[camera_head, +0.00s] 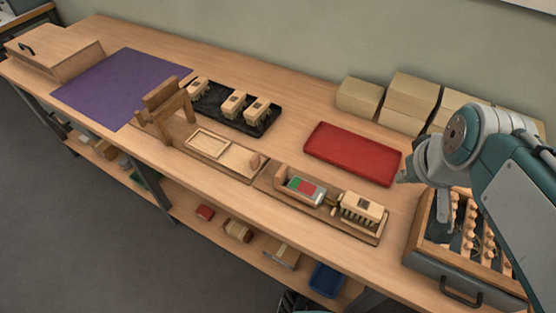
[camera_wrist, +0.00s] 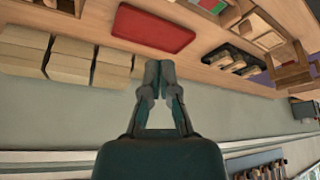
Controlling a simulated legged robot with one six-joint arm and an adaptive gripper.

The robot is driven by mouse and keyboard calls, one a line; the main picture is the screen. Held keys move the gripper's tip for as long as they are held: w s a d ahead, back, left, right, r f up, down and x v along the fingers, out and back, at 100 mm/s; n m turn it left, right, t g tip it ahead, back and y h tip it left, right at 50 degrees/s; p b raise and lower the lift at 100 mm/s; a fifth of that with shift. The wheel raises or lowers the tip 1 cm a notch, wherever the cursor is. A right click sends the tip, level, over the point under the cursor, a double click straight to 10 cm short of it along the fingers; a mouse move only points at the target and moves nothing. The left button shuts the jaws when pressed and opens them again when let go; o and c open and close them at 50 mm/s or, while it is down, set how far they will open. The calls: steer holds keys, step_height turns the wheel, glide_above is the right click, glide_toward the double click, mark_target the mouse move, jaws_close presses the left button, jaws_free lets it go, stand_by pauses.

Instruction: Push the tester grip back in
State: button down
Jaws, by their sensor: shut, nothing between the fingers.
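The tester (camera_head: 304,188) sits in a wooden holder on the bench, its face marked green and red. A small brass-coloured part, which looks like its grip (camera_head: 334,205), shows at its right end, between the tester and a bristled wooden block (camera_head: 361,209). How far the grip sticks out is too small to tell. In the wrist view, part of the tester (camera_wrist: 211,5) shows at the top edge. My gripper (camera_wrist: 159,68) is shut and empty in the wrist view. In the head view my arm is at the right, apart from the tester.
A red tray (camera_head: 352,154) lies behind the tester. Pale boxes (camera_head: 410,96) stand along the wall. A drawer of wooden pieces (camera_head: 458,266) is at the right. A black tray (camera_head: 222,118) holds several brush blocks. A purple mat (camera_head: 112,86) lies at the left.

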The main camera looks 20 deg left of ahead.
steer(key=w+a+f+n+g+y, duration=0.1)
steer(key=w+a+f+n, duration=0.2)
steer(key=w+a, duration=0.3)
steer(key=w+a+f+n+g, duration=0.1)
steer(key=w+a+f+n, duration=0.2)
steer(key=a, duration=0.4)
steer(key=w+a+f+n+g+y, duration=0.1)
steer(key=w+a+f+n, duration=0.15)
steer(key=a+f, duration=0.4)
steer(key=w+a+f+n+g, duration=0.1)
steer(key=w+a+f+n, duration=0.2)
steer(key=a, duration=0.6)
steer(key=x, duration=0.3)
steer(key=s+x, duration=0.1)
steer(key=x, duration=0.6)
steer(key=shift+s+a+f, duration=0.15)
steer(key=shift+s+f, duration=0.1)
steer(key=shift+f, duration=0.05)
steer(key=d, duration=0.3)
steer(key=shift+s+d+r, duration=0.1)
steer(key=shift+s, duration=0.15)
steer(key=shift+s+d, duration=0.15)
steer(key=shift+d, duration=0.3)
steer(key=shift+s+d, duration=0.1)
steer(key=shift+d, duration=0.45)
